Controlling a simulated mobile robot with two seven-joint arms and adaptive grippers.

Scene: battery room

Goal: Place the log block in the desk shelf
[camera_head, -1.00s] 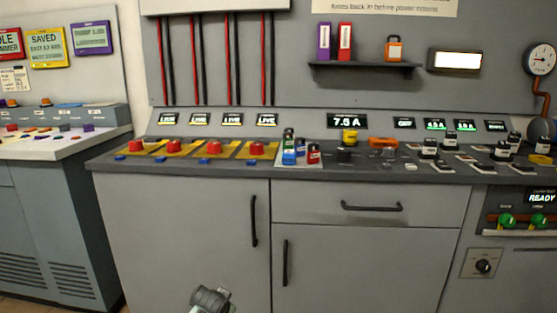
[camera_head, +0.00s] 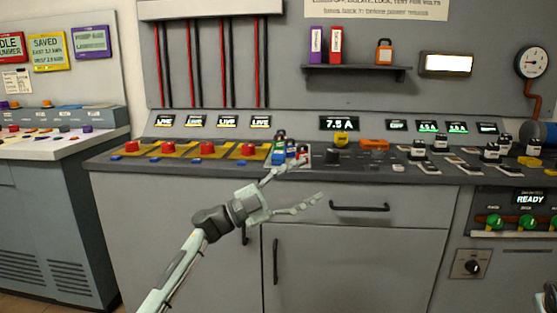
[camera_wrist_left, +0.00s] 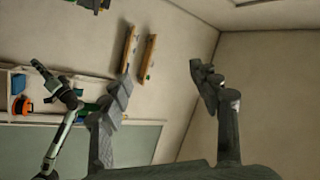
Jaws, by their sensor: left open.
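I cannot tell for sure which thing is the log block. A purple upright block (camera_head: 316,44) and a red upright block (camera_head: 335,45) stand side by side on the dark wall shelf (camera_head: 355,71). I cannot tell whether this is the desk shelf. My left gripper (camera_head: 309,182) is open and empty in front of the desk's front edge, well below the shelf. Its spread fingers also show in the left wrist view (camera_wrist_left: 160,85), with nothing between them. Another arm (camera_wrist_left: 62,125), probably my right one, shows at the left there; its jaw state is unclear.
An orange lock-like item (camera_head: 384,52) stands at the shelf's right. Small coloured blocks (camera_head: 279,151) stand on the desk behind my left gripper. Red buttons (camera_head: 208,148) and black-and-white devices (camera_head: 440,143) crowd the desk top (camera_head: 350,174).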

